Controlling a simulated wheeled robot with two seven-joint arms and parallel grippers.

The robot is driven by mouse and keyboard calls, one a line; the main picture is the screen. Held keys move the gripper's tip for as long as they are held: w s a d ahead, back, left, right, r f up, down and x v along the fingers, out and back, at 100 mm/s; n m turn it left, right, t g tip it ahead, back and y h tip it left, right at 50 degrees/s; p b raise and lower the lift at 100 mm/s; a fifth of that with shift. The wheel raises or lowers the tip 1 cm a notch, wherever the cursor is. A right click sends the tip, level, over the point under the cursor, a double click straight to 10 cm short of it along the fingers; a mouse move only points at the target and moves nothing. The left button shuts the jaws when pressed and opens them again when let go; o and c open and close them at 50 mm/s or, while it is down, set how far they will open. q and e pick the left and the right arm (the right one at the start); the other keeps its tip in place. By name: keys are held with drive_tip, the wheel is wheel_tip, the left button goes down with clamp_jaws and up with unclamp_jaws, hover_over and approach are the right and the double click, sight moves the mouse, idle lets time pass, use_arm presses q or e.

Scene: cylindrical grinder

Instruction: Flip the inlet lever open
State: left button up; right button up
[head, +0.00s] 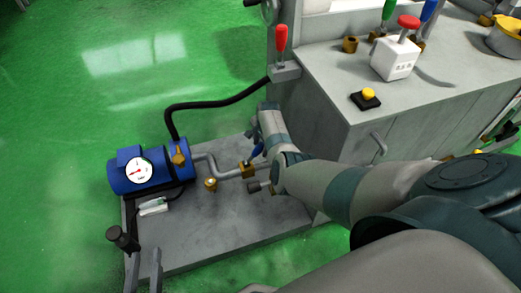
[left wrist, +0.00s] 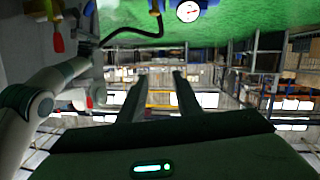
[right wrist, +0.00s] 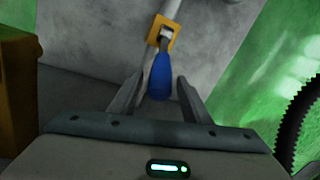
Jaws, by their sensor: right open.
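The inlet lever appears to be the blue-handled one (head: 257,150) on a brass valve (head: 248,170) in the pipe beside the pump. In the right wrist view the blue handle (right wrist: 160,78) points toward me from its yellow valve body (right wrist: 162,35). My right gripper (right wrist: 158,82) is open, with one finger on each side of the handle and gaps visible on both sides. In the head view my right arm and hand partly cover this area. My left gripper (head: 143,262) is open and empty at the lower left, away from the lever; its fingers (left wrist: 159,78) show spread apart.
A blue pump (head: 120,178) with a round gauge (head: 138,170) stands on the grey base plate (head: 220,235). A black hose (head: 215,103) runs to the machine cabinet, near a red lever (head: 281,40). A yellow block (right wrist: 18,85) fills the left of the right wrist view.

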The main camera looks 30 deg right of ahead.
use_arm(q)
drive_tip(key=shift+w+d+r+t+h+b, duration=0.15)
drive_tip(key=shift+d+r+t+b, duration=0.1)
drive_tip(key=shift+r+t, duration=0.5)
drive_tip(key=shift+d+r+t+h+b, duration=0.15)
drive_tip(key=shift+r+t, duration=0.3)
drive_tip(key=shift+r, duration=0.6)
use_arm(e)
drive_tip(key=shift+w+f, duration=0.15)
drive_tip(key=shift+f, duration=0.65)
clamp_jaws()
